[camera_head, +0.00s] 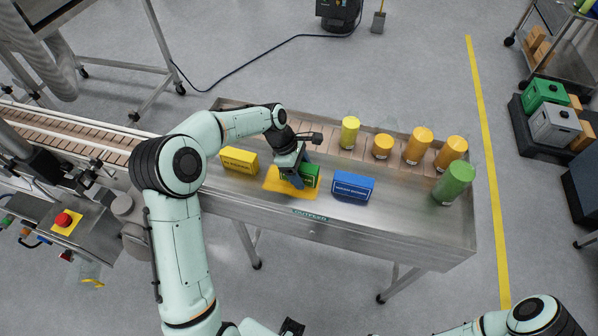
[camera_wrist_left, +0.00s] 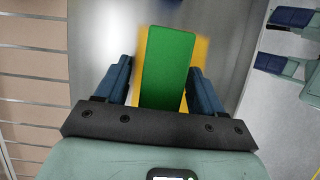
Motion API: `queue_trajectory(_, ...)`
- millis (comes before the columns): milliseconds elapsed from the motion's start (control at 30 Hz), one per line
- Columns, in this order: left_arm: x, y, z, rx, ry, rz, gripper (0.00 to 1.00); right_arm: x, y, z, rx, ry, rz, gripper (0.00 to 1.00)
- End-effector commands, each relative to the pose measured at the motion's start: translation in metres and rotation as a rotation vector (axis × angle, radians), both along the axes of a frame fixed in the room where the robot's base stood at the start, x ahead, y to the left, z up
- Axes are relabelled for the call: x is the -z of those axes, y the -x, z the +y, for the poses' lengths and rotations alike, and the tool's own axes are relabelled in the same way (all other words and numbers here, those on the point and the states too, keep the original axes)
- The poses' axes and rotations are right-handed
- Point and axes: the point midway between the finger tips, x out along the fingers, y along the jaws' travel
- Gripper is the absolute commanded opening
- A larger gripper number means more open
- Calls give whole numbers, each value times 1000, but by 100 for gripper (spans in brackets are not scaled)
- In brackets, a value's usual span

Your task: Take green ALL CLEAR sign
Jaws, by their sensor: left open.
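The green sign (camera_head: 311,174) stands on a yellow patch (camera_head: 276,181) on the metal table, partly hidden by my left gripper. My left gripper (camera_head: 294,178) is open and down over it. In the left wrist view the sign's plain green face (camera_wrist_left: 167,68) lies between the two dark blue fingers (camera_wrist_left: 160,80), with a small gap on each side. Its lettering cannot be read. Blue-tipped parts, seemingly of my right gripper (camera_wrist_left: 284,40), show at the upper right edge of that view.
A yellow sign (camera_head: 239,160) stands left of the green one and a blue sign (camera_head: 352,187) right of it. Several yellow and orange cylinders (camera_head: 417,146) stand along the table's back, a green cylinder (camera_head: 454,184) at its right end. A slatted conveyor (camera_head: 70,132) runs left.

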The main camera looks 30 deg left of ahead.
Motion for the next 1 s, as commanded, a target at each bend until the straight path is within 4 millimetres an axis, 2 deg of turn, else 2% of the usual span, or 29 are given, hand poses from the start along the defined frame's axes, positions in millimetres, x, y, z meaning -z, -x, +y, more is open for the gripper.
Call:
queue_trajectory(67, 0, 0, 0, 0, 0, 0, 68, 0, 0, 0, 0, 0, 0, 0)
queue_trajectory(100, 0, 0, 0, 0, 0, 0, 62, 0, 0, 0, 0, 0, 0, 0)
queue_trajectory(167, 0, 0, 0, 0, 0, 0, 42, 0, 0, 0, 0, 0, 0, 0)
queue_trajectory(200, 0, 0, 0, 0, 0, 0, 29, 0, 0, 0, 0, 0, 0, 0)
queue_trajectory(267, 0, 0, 0, 0, 0, 0, 11, 0, 0, 0, 0, 0, 0, 0)
queue_trajectory(667, -6, 0, 0, -2, 2, -2, 11, 1, 1, 0, 0, 0, 1, 0)
queue_trajectory(833, -42, -1, 0, 0, -1, -7, 11, -4, -2, 0, 0, 0, -2, 0)
queue_trajectory(1000, -94, -2, 0, 1, -2, -9, 11, -12, -8, 0, 0, 0, -9, 0)
